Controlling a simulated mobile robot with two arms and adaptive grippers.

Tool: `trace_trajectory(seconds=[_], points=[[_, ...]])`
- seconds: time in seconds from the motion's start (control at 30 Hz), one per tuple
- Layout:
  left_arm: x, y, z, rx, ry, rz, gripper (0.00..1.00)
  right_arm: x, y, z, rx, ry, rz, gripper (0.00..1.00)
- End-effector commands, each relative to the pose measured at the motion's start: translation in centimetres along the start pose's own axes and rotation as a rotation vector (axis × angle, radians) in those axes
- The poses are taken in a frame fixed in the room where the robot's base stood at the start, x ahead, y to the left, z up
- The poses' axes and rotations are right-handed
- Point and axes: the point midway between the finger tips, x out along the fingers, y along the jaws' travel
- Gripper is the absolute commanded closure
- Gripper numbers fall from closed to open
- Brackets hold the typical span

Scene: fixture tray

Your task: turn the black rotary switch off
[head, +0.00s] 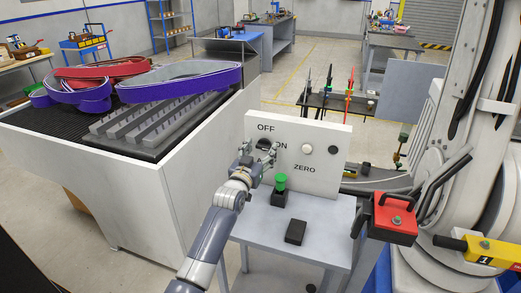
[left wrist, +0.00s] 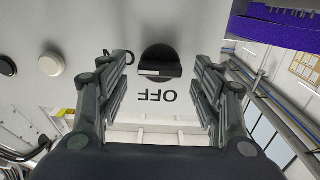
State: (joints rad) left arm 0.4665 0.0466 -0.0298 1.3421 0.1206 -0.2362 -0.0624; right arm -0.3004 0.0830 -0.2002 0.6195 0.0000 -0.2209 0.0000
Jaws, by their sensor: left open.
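The black rotary switch (head: 263,143) is on a white upright panel (head: 320,170), below the word OFF and left of the word ON. In the left wrist view the switch (left wrist: 160,62) appears as a round black knob with a pale mark, and the lettering is upside down. I cannot tell its setting for sure. My left gripper (head: 259,150) is open in front of the switch. In the left wrist view its fingers stand apart on either side of the knob, with a visible gap to it. My right gripper is not in view.
A white button (head: 307,149) and a black knob (head: 332,150) sit on the panel's right. A green-topped button (head: 280,183) and a black block (head: 295,232) stand on the grey table (head: 262,228). A white bin (head: 180,190) with purple and red bands is left.

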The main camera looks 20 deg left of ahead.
Motion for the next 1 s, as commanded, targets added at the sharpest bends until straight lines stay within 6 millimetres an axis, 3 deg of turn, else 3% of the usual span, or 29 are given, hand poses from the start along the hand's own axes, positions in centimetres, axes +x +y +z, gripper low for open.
trace_trajectory(seconds=[0.37, 0.57, 1.0], points=[[0.40, 0.03, 0.01, 0.000, -0.001, 0.000, 0.40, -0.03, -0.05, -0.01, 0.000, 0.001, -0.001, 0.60], [0.39, 0.03, 0.02, 0.000, -0.001, 0.000, 0.84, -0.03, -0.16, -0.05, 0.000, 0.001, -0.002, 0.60], [0.38, 0.01, 0.01, -0.060, -0.001, 0.000, 0.84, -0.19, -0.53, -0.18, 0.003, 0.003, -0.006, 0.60]])
